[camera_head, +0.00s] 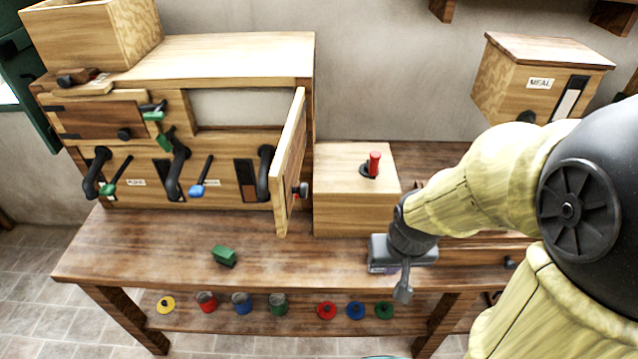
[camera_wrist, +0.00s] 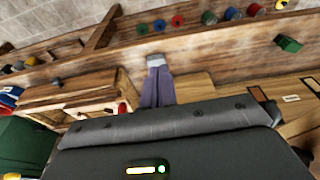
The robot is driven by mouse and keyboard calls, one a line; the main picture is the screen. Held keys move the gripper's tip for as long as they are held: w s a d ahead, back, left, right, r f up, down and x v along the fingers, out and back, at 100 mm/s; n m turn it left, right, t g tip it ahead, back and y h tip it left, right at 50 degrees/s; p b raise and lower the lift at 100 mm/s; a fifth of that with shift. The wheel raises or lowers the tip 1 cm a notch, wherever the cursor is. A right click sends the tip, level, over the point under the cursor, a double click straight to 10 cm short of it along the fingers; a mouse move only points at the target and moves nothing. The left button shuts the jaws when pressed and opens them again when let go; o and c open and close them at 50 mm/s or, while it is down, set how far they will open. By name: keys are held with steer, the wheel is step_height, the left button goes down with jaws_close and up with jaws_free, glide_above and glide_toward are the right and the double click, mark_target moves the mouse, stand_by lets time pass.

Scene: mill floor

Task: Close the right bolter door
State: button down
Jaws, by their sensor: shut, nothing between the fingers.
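The bolter (camera_head: 230,55) is a wooden cabinet at the back left of the bench. Its right door (camera_head: 290,165) stands open, swung out toward me from the hinge side at the right of the opening. A dark knob (camera_head: 303,189) shows on the door. The bolter's left door (camera_head: 95,118) looks closed. My gripper (camera_head: 403,291) is shut and empty, pointing down over the bench's front edge, well to the right of the open door and apart from it. Its closed fingers also show in the wrist view (camera_wrist: 156,62). I cannot make out the right door in the wrist view.
A wooden box with a red-handled lever (camera_head: 374,165) stands right of the door. A green block (camera_head: 224,256) lies on the bench front. Spouts and levers line the bolter's lower front. Coloured cans and lids sit on the shelf (camera_head: 250,318) below. A meal bin (camera_head: 540,80) hangs right.

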steer(key=w+a+r+m+y+p, duration=0.1)
steer(key=w+r+m+y+p, duration=0.3)
steer(key=r+m, duration=0.4)
steer(key=w+a+r+m+g+y+p, duration=0.1)
steer(key=w+r+m+y+p, duration=0.2)
steer(key=w+r+m, duration=0.4)
step_height(320, 180, up, 2)
steer(key=m+y, duration=0.1)
steer(key=m, duration=0.3)
steer(key=shift+w+a+r+m+y+p, duration=0.15)
steer(key=shift+w+a+m+y+p, duration=0.15)
steer(key=shift+y+p, duration=0.1)
steer(key=shift+g, duration=0.3)
steer(key=a+r+p+x, duration=0.1)
steer(key=p+x, duration=0.1)
steer(key=x, duration=1.1)
steer(key=shift+a+r, duration=0.35)
steer(key=shift+w+a, duration=0.2)
steer(key=shift+w, duration=0.1)
